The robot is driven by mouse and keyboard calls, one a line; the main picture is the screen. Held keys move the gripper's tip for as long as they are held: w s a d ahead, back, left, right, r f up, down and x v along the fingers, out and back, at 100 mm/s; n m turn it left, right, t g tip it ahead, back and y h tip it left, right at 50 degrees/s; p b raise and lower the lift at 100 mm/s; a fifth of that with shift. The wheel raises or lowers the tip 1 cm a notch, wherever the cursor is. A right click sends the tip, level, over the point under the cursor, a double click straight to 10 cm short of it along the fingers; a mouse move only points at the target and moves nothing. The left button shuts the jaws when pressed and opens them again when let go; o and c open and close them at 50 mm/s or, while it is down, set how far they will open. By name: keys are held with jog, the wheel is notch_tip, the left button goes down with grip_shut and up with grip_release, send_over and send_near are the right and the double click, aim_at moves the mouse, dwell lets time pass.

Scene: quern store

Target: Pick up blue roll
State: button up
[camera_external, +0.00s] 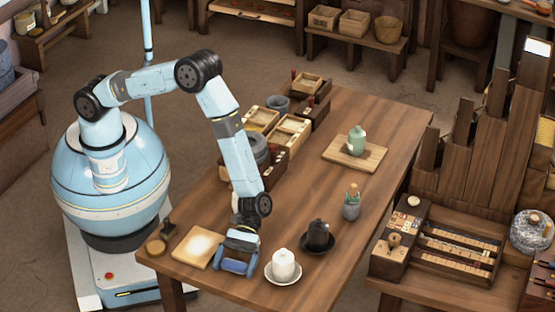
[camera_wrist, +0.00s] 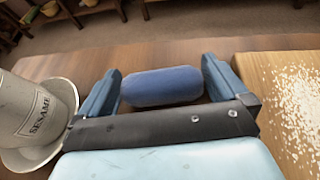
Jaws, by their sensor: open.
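The blue roll (camera_wrist: 162,86) lies on the wooden table, between the two blue fingers of my gripper (camera_wrist: 160,82) in the wrist view. The fingers are open, with a gap at each end of the roll. In the external view my gripper (camera_external: 236,262) is low over the near end of the table. The roll (camera_external: 235,267) shows there as a blue shape between the fingers, partly hard to tell from them.
A white jar marked SESAME (camera_wrist: 35,110) on a saucer stands close to one finger; it also shows in the external view (camera_external: 284,264). A board with pale grains (camera_wrist: 290,95) lies on the other side. A dark jar (camera_external: 318,235) stands farther back.

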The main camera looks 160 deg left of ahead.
jog(key=c, duration=0.7)
jog(key=shift+r, duration=0.15)
